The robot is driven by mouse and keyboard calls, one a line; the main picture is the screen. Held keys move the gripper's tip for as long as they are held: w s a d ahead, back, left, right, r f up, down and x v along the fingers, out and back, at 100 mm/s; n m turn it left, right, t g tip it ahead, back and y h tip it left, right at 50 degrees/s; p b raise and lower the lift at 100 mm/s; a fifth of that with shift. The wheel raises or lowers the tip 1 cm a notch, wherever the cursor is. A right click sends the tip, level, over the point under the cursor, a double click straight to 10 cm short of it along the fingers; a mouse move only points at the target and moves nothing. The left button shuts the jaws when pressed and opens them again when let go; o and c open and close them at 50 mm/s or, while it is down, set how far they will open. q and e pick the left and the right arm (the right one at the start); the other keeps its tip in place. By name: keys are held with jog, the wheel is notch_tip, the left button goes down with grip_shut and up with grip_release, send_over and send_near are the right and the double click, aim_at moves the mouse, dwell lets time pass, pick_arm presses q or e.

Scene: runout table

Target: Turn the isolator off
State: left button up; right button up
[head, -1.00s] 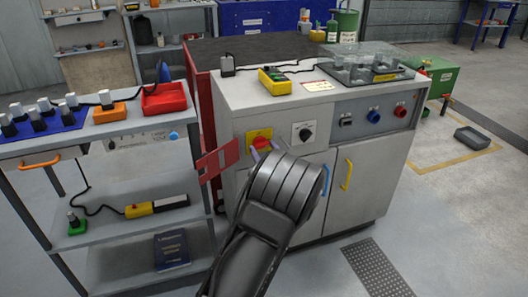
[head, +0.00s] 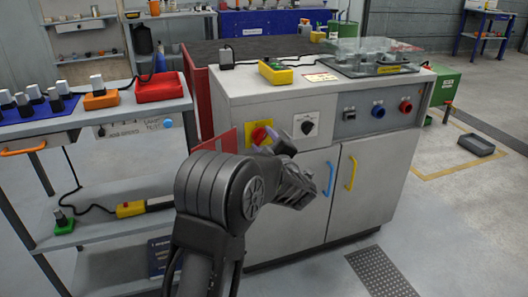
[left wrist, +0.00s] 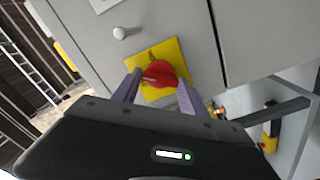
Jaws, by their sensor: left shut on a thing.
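The isolator is a red rotary handle (head: 259,135) on a yellow plate (head: 249,148), on the left of the grey cabinet's front. My left gripper (head: 269,141) is at the handle, its arm covering part of the cabinet below. In the left wrist view the red handle (left wrist: 160,74) sits between the two purple-grey fingers, on its yellow plate (left wrist: 172,52). My left gripper (left wrist: 160,92) is shut on the handle. The handle's exact angle is hard to read. My right gripper is not in view.
A black rotary switch (head: 306,126) is just right of the isolator. A red panel (head: 215,142) juts out at the left. Blue (head: 329,179) and yellow (head: 351,173) door handles are lower right. A shelf trolley (head: 115,172) stands at the left.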

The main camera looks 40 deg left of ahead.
pick_arm(q)
jog(key=n+b, duration=0.1)
jog(key=b, duration=0.1)
jog(key=n+b, duration=0.4)
jog(key=shift+f, duration=0.3)
jog(key=shift+r+n+b, duration=0.25)
jog(key=shift+n+b, duration=0.75)
jog(key=shift+n, duration=0.2)
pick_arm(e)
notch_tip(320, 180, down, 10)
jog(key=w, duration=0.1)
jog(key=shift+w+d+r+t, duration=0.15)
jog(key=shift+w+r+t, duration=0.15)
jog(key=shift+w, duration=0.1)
pick_arm(q)
jog(key=o, duration=1.4)
jog(key=shift+c, duration=0.2)
jog(key=shift+d, duration=0.1)
jog(key=p+v, duration=0.1)
jog(key=v, duration=0.6)
jog(key=shift+s+d+p, duration=0.25)
jog(key=shift+p, duration=0.15)
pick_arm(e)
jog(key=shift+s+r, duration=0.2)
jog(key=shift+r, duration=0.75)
pick_arm(q)
jog(key=shift+w, duration=0.1)
